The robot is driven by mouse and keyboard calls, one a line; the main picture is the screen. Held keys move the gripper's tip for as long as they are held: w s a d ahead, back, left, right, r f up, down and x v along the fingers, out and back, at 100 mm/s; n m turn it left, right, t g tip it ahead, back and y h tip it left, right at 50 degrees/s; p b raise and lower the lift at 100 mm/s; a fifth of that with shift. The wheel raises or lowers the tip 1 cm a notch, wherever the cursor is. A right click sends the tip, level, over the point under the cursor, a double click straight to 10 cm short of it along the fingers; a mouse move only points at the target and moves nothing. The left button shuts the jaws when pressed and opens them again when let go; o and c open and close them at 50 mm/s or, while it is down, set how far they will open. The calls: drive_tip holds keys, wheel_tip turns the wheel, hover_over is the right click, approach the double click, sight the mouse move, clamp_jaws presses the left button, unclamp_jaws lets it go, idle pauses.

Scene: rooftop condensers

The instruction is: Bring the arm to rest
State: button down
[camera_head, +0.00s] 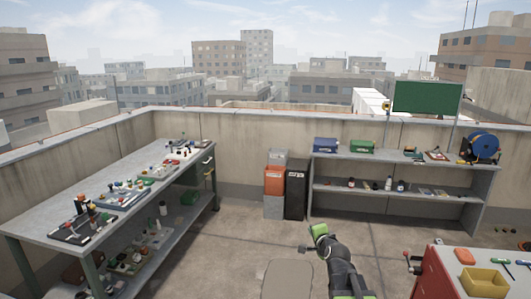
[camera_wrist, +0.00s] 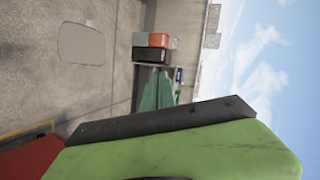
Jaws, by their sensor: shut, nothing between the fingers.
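My arm, black with green parts, rises from the bottom edge of the head view, right of centre. My gripper (camera_head: 305,248) is at its upper end, small and dark beside a green section, over the open concrete floor. It is shut with nothing held. In the wrist view a green body with a black edge strip fills the lower right, and the picture is turned on its side. The fingertips are not clear there.
A long workbench (camera_head: 50,222) with tools stands left. Bins (camera_head: 295,190) and a shelf unit (camera_head: 400,167) line the back wall. A red cabinet (camera_head: 437,277) with a yellow tray (camera_head: 485,283) is close at right. The floor (camera_head: 235,240) between is clear.

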drive_tip(key=s+a+f+n+g, duration=0.65)
drive_tip(key=s+f, duration=0.25)
drive_tip(key=f, duration=0.2)
drive_tip(key=s+d+f+n+g, duration=0.2)
drive_tip(key=s+n+g, duration=0.1)
drive_tip(key=s, duration=0.5)
drive_tip(key=s+d+f+n+g+h, duration=0.1)
drive_tip(key=s+d+f+n+g, duration=0.2)
drive_tip(key=s, duration=0.5)
drive_tip(key=shift+s+n+g, duration=0.15)
drive_tip(key=shift+n+g, duration=0.5)
drive_tip(key=shift+n, duration=0.2)
